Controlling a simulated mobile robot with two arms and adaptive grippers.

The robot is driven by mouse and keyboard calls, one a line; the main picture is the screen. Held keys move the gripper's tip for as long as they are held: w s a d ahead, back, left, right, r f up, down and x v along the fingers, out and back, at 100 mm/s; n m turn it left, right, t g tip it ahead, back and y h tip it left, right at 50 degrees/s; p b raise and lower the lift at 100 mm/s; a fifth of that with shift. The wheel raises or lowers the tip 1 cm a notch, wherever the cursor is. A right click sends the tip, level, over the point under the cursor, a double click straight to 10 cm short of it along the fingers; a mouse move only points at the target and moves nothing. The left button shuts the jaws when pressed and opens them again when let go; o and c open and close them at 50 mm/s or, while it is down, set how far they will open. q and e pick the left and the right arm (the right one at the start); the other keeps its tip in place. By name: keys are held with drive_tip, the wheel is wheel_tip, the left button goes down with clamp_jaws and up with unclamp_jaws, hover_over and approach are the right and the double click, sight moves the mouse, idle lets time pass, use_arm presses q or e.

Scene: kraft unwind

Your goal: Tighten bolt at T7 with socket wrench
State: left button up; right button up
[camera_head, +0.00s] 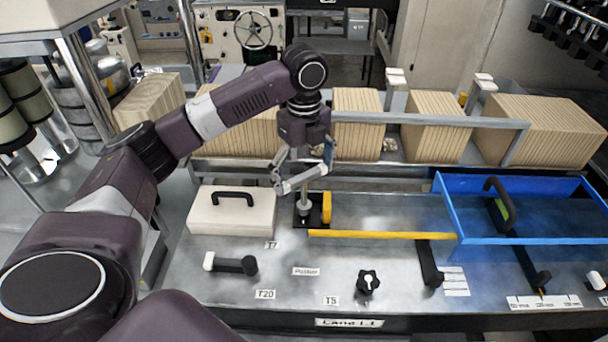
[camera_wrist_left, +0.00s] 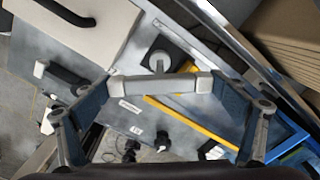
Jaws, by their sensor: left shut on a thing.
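My left gripper (camera_head: 304,178) is over the T7 station, behind the T7 label (camera_head: 271,245). It is shut on a light grey metal bar, apparently the socket wrench (camera_head: 300,180). In the left wrist view the wrench (camera_wrist_left: 160,84) spans between the two blue-grey fingers (camera_wrist_left: 160,95). A short grey upright post (camera_head: 304,203), apparently the bolt or socket, stands on a black square base (camera_head: 313,216) just below the bar. The base also shows in the left wrist view (camera_wrist_left: 158,50). I cannot tell whether the bar and post touch. My right gripper is not in view.
A cream case (camera_head: 232,217) stands left of the base. A yellow bar (camera_head: 380,235) and a blue frame (camera_head: 450,215) lie to the right. A black lever (camera_head: 232,264) and a black knob (camera_head: 368,283) are in front. A rail (camera_head: 420,119) runs behind.

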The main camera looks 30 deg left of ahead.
use_arm(q)
drive_tip(key=shift+m, duration=0.5)
drive_tip(key=shift+m, duration=1.1)
drive_tip(key=shift+m, duration=1.2)
drive_tip(key=shift+f+m, duration=0.1)
drive_tip(key=shift+m, duration=1)
